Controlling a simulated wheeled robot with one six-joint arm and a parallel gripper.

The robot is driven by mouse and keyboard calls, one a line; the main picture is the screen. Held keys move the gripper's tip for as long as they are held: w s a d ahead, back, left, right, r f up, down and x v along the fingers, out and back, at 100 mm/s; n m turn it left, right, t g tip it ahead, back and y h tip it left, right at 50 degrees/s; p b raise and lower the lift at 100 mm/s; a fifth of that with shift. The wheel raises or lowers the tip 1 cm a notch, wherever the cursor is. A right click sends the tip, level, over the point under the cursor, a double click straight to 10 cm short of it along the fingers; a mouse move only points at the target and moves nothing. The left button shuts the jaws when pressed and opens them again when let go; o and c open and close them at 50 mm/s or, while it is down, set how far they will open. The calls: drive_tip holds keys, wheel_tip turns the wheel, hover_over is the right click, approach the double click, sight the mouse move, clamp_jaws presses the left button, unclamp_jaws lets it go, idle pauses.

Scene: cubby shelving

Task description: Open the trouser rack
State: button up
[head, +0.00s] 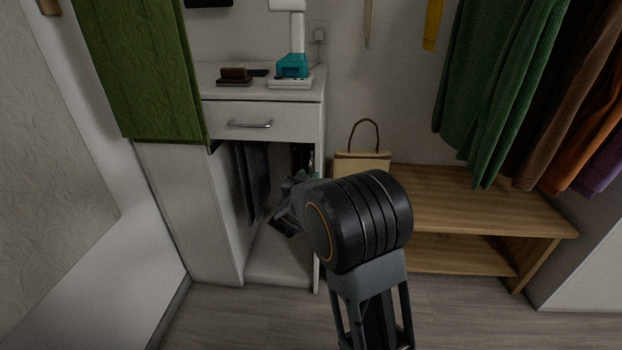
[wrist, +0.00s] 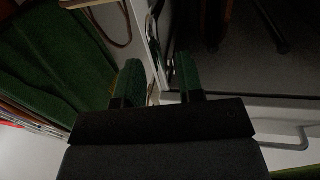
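The trouser rack shows mainly as dark grey trousers (head: 251,180) hanging in the open compartment under the drawer of a white cabinet (head: 215,225). Its rail is lost in shadow, and I cannot tell how far out it stands. My gripper (head: 296,190) is at the right side of that opening, to the right of the trousers, partly hidden by my arm. In the wrist view, its two green-tipped fingers (wrist: 158,80) are apart, with the pale cabinet edge (wrist: 154,45) showing between and beyond them. I see nothing clearly held. The dark compartment interior (wrist: 240,60) lies beyond the right finger.
The closed drawer has a metal handle (head: 250,124), also in the wrist view (wrist: 288,143). A wooden bench (head: 450,205) with a bag (head: 362,162) stands right, beneath hanging clothes (head: 500,75). Floor is clear at lower left.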

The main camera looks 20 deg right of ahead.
drive_tip(key=shift+x, duration=1.05)
clamp_jaws()
